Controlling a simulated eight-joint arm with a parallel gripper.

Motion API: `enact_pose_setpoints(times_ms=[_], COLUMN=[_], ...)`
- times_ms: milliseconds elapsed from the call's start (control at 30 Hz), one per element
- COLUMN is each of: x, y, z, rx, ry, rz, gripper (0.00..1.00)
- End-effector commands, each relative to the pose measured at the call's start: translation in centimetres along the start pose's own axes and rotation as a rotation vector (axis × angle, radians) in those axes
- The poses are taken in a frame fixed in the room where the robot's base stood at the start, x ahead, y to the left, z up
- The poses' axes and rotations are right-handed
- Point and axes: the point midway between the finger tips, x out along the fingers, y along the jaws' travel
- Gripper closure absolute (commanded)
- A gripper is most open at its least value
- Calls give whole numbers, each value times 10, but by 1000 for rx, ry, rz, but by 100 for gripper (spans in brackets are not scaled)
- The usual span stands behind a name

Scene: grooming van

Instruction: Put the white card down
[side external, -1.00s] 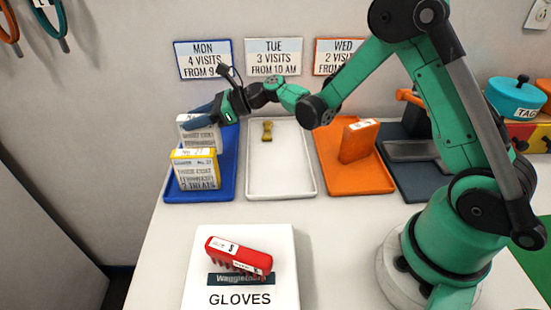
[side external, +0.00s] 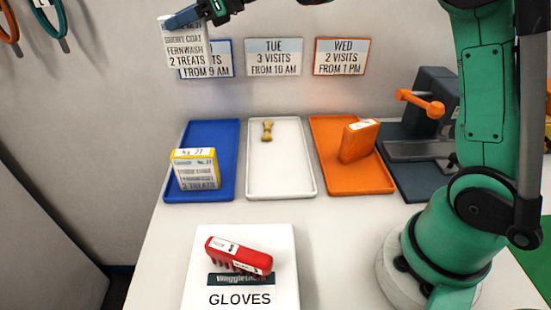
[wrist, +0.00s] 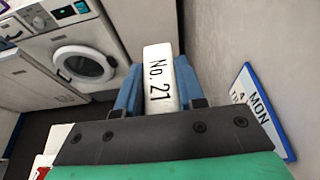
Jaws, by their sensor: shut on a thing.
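The white card (side external: 185,48) is printed with several lines, including "FERNWASH" and "2 TREATS". My gripper (side external: 186,18) is shut on its upper part and holds it in the air at the upper left, well above the trays. In the side view it hides part of the MON sign (side external: 219,60). In the wrist view the card's edge, marked "No. 21" (wrist: 160,82), sits between the blue fingers of my gripper (wrist: 157,72).
A blue tray (side external: 222,140) holds a yellow box (side external: 195,170) at its front. A white tray (side external: 280,180) holds a bone-shaped treat (side external: 267,131). An orange tray (side external: 375,183) holds an orange box (side external: 357,142).

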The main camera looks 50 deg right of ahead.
Motion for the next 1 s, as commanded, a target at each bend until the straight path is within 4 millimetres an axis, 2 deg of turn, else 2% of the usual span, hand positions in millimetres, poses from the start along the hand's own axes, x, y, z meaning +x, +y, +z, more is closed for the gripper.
enact_pose_setpoints(times_ms=[100,267,367,700,800,1000], x=[-1,1,8,41,48,55], y=[-22,-34,-35,-35,-34,-34], z=[-1,-10,-28,-120,-139,-158], rx=[1,1,1,1,1,1], ry=[-1,-2,-2,-2,-2,-2], rz=[-1,1,1,1,1,1], gripper=[100,100,100,100,100,100])
